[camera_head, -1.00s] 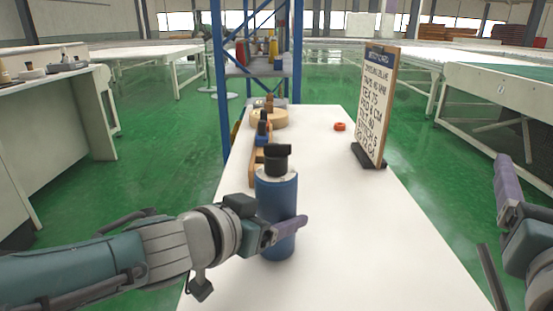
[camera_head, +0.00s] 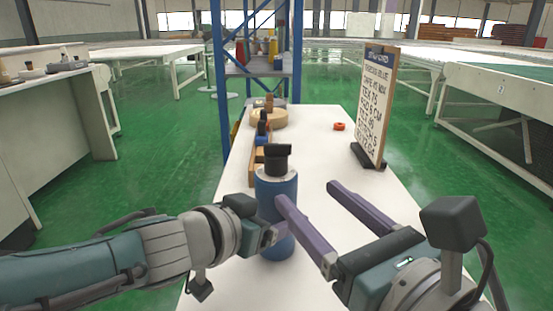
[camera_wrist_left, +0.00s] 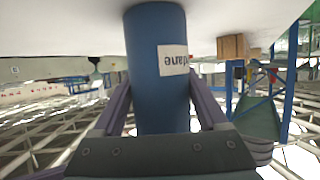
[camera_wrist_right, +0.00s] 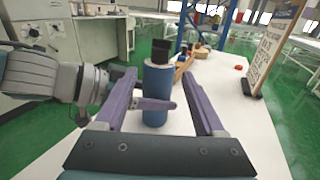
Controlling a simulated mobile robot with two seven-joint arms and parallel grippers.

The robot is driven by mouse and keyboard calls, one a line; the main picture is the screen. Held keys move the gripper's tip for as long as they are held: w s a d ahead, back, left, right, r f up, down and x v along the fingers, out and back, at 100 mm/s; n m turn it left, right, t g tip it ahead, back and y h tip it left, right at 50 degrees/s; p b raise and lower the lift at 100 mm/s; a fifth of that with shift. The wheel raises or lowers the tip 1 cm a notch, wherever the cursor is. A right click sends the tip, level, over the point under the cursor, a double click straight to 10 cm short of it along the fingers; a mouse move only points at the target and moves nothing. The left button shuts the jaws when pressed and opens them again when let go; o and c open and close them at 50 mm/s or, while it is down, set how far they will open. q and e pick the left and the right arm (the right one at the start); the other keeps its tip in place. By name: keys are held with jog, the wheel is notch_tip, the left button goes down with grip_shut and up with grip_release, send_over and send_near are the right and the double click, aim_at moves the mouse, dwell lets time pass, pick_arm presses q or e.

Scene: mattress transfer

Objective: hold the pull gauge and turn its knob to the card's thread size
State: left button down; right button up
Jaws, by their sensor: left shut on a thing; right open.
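The pull gauge is a blue cylinder (camera_head: 277,190) with a black knob (camera_head: 277,157) on top, upright on the white table. My left gripper (camera_wrist_left: 160,100) is shut around its body, one finger on each side; a white label shows in the left wrist view. In the right wrist view the gauge (camera_wrist_right: 156,90) shows beyond and between the open fingers. The card (camera_head: 375,105) stands upright at the table's right edge, its small lettering only partly readable.
A wooden rack (camera_head: 256,160) with dark-topped items stands behind the gauge. A round wooden piece (camera_head: 268,117) and an orange ring (camera_head: 339,126) lie farther back. The white table (camera_head: 318,150) is clear between the gauge and the card.

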aim_at(281, 167)
jog(key=x, duration=1.1)
jog(key=shift+r, duration=0.1)
jog(key=shift+s, duration=0.1)
grip_shut()
